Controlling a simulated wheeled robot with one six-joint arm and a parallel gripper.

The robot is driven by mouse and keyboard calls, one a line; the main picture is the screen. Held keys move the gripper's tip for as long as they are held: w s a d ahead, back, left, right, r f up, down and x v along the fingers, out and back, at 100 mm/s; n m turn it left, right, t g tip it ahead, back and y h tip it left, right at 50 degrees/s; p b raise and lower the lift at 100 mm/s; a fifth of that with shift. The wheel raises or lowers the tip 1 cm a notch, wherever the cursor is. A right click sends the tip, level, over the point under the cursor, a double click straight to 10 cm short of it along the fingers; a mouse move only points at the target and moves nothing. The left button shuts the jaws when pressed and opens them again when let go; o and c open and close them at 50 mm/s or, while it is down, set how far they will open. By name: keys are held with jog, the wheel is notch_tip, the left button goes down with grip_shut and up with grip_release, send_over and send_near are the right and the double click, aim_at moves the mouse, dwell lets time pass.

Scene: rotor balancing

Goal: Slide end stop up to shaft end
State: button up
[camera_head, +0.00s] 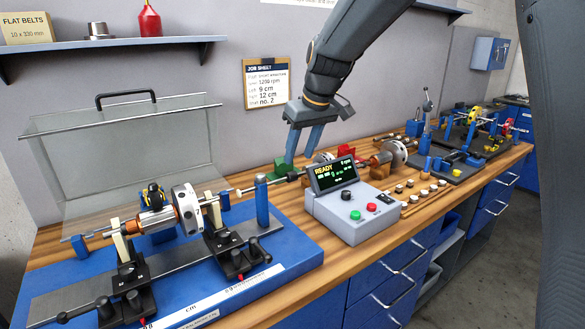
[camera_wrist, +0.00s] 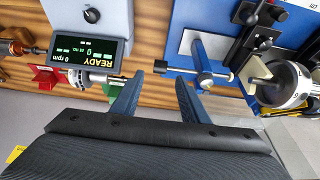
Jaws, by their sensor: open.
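The end stop is a blue post (camera_head: 262,201) at the right end of the blue balancing stand, with a thin horizontal rod through its top. In the wrist view the end stop (camera_wrist: 198,62) has a black knob at the rod's left end and a pale tip at its right. The rotor (camera_head: 187,208) lies on the stand's two supports; its shaft end (camera_head: 229,195) faces the rod tip. Whether they touch or stand slightly apart is unclear. My gripper (camera_head: 299,158) is open and empty, near the knob end. In the wrist view its blue fingers (camera_wrist: 158,86) are apart, with the knob just beyond them.
The control box (camera_head: 352,212) reading READY stands right of the end stop. A clear hinged cover (camera_head: 130,150) is raised behind the stand. Red and green blocks and another rotor (camera_head: 395,153) lie behind the box. Small weights (camera_head: 410,184) sit along the bench front.

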aim_at(292, 173)
jog(key=shift+w+a+p+x, duration=0.1)
jog(key=shift+p+x, duration=0.4)
jog(key=shift+x, duration=1.4)
jog(key=shift+w+a+p+x, duration=0.15)
jog(key=shift+p+x, duration=0.35)
jog(key=shift+x, duration=1.4)
jog(key=shift+r, duration=0.15)
jog(key=shift+d, duration=0.1)
grip_shut()
